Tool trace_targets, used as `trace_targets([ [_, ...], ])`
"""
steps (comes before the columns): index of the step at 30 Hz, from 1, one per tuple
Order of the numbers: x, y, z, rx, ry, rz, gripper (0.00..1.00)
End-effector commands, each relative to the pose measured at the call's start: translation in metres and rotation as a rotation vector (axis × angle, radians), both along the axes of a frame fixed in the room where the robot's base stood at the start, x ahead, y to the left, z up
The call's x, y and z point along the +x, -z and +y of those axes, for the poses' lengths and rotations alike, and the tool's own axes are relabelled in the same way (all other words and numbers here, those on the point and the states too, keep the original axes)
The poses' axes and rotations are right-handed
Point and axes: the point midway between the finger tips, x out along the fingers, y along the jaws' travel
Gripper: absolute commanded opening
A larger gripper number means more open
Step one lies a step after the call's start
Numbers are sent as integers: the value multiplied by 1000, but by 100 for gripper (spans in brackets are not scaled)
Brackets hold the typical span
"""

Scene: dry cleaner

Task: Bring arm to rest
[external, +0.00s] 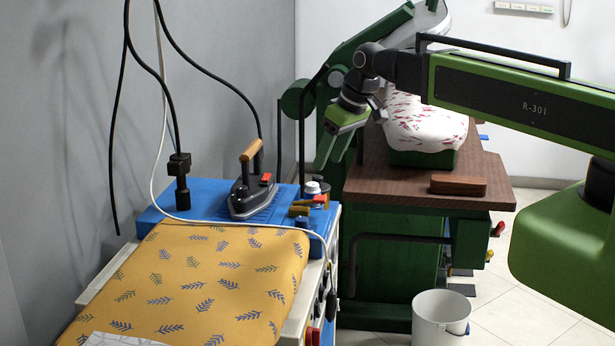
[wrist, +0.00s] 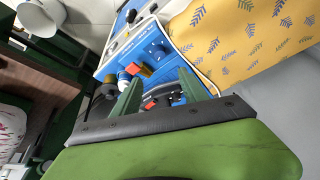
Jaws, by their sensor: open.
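My arm (external: 520,98) reaches in from the right, with its long green link roughly level. My gripper (external: 338,150) hangs from the wrist near the left edge of the brown press table, pointing down and to the left. Its two green fingers are apart. In the wrist view my gripper (wrist: 160,92) shows the fingers spread, with nothing between them held. An iron (external: 250,188) with a wooden handle stands on the blue stand, below and left of my gripper.
A yellow leaf-patterned ironing board (external: 200,285) lies at front left. Cables hang beside the wall. A wooden brush (external: 458,185) and a white cloth with red marks (external: 428,120) are on the press table (external: 400,187). A white bucket (external: 440,315) stands on the floor.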

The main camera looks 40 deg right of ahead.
Motion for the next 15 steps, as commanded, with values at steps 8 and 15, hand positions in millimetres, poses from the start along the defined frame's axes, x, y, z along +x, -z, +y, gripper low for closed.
trace_targets([
  [8, -2, 36, -16, -3, 23, 1, 51],
  [15, -97, 102, -76, -81, 204, 257, 51],
])
